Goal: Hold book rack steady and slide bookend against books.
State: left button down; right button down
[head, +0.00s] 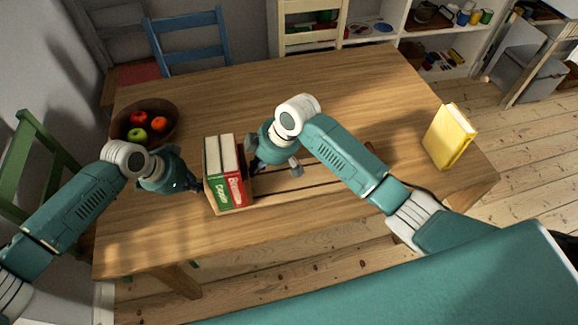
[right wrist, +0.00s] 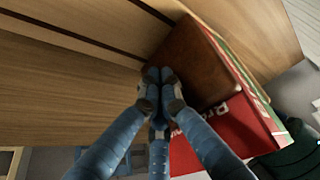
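The wooden book rack (head: 300,187) lies on the table with its slatted base running to the right. A green book (head: 217,190) and a red book (head: 236,188) stand upright side by side at its left end. The brown bookend (right wrist: 188,58) stands beside the red book in the right wrist view; any small gap between them is hard to see. My right gripper (right wrist: 160,75) has its fingers together at the bookend's side away from the books. My left gripper (head: 194,187) is at the rack's left end; its fingers are too small and dark to read.
A bowl (head: 168,119) of fruit stands at the table's back left. A yellow book (head: 450,136) stands upright near the right edge. Chairs stand along the back and left. The table (head: 300,85) is clear behind the rack.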

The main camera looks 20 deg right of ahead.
pick_arm(q)
jog(key=shift+s+d, duration=0.15)
jog(key=shift+d, duration=0.2)
pick_arm(e)
jog(key=shift+d, duration=0.45)
jog(key=shift+s+d+r, duration=0.1)
jog(key=shift+d, duration=1.15)
pick_arm(q)
jog(key=shift+a, duration=0.2)
pick_arm(e)
notch_tip(320, 180, up, 12)
jog(key=shift+d, duration=0.1)
pick_arm(q)
jog(key=shift+w+a, duration=0.2)
jog(key=shift+a, duration=1.8)
notch_tip(320, 180, up, 12)
jog(key=shift+s+f, duration=0.1)
